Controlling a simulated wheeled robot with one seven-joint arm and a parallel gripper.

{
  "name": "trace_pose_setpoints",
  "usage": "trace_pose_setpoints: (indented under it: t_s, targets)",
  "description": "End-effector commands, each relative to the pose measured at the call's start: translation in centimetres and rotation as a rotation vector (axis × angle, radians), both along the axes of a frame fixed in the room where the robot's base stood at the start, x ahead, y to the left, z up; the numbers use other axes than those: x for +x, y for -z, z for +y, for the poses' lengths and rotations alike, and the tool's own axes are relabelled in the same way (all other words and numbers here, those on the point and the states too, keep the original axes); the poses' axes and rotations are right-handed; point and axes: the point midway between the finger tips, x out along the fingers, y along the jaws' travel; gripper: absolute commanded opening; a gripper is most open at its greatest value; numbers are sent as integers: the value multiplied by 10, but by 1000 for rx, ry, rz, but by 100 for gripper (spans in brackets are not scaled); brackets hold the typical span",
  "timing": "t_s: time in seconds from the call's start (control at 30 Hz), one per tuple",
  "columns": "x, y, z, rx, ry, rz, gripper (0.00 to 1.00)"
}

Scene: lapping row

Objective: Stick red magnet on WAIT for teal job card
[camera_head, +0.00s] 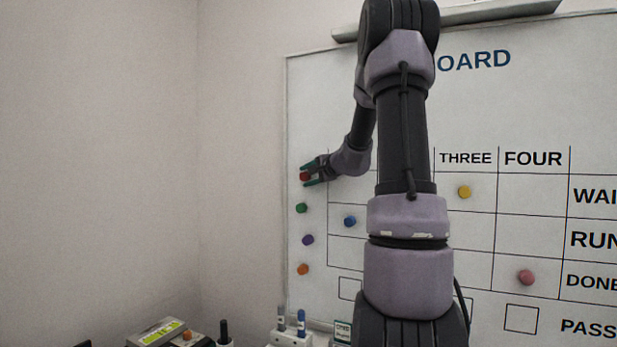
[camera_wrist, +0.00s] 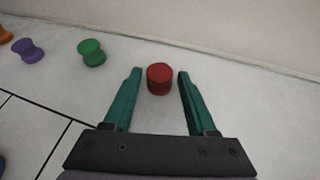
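The red magnet (camera_head: 305,176) sits on the whiteboard (camera_head: 340,90) near its left edge, at the top of a column of magnets. My gripper (camera_head: 306,175) is at it, with one teal finger above and one below. In the wrist view the red magnet (camera_wrist: 160,78) lies between the open fingertips of my gripper (camera_wrist: 158,80), with a gap on each side. The WAIT row label (camera_head: 594,195) is at the right. Columns THREE (camera_head: 465,158) and FOUR (camera_head: 533,158) show; my arm hides the columns to their left. The teal job card cannot be made out.
Green (camera_head: 301,208), purple (camera_head: 307,240) and orange (camera_head: 303,269) magnets sit below the red one. Blue (camera_head: 350,221), yellow (camera_head: 464,192) and pink (camera_head: 526,277) magnets are in the grid. Blue markers (camera_head: 301,322) stand below the board.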

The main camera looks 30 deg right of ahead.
Motion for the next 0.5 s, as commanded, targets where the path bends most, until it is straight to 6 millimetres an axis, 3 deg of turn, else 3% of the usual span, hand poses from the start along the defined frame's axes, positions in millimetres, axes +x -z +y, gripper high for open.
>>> trace_pose_setpoints:
  t_s: [0.03, 0.1, 0.13, 0.5]
  targets:
    - [0, 0, 0, 0, 0, 0, 34]
    - [0, 0, 0, 0, 0, 0, 7]
    - [0, 0, 0, 0, 0, 0, 0]
    - [-3, 0, 4, 0, -1, 0, 0]
